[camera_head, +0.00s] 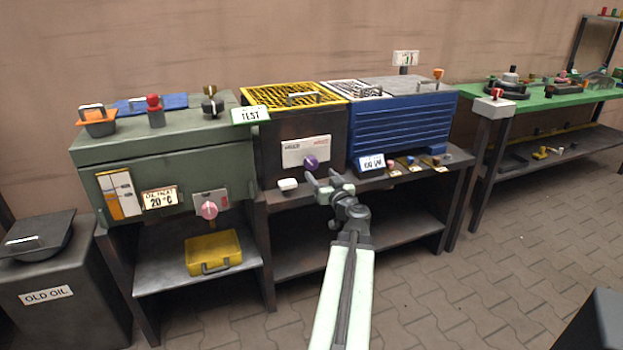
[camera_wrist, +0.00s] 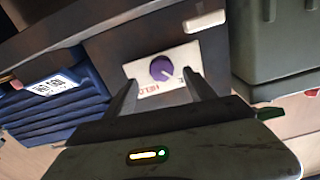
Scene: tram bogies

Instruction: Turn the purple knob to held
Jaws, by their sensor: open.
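The purple knob (camera_head: 311,162) sits on a white labelled plate (camera_head: 300,151) on the front of the black unit with the yellow-framed top. In the wrist view the knob (camera_wrist: 162,68) shows between my two fingers, with part of the plate's lettering (camera_wrist: 149,88) visible near it. The lettering is too small to read surely. My gripper (camera_head: 326,179) is open and empty in front of the unit, just below and to the right of the knob, apart from it. Its fingers (camera_wrist: 160,88) point toward the plate.
A white block (camera_head: 288,185) lies on the shelf edge left of my gripper. The blue ribbed unit (camera_head: 402,130) stands to the right, with small coloured knobs (camera_head: 411,161) before it. The green-grey cabinet (camera_head: 150,165) with a pink knob (camera_head: 209,209) stands to the left.

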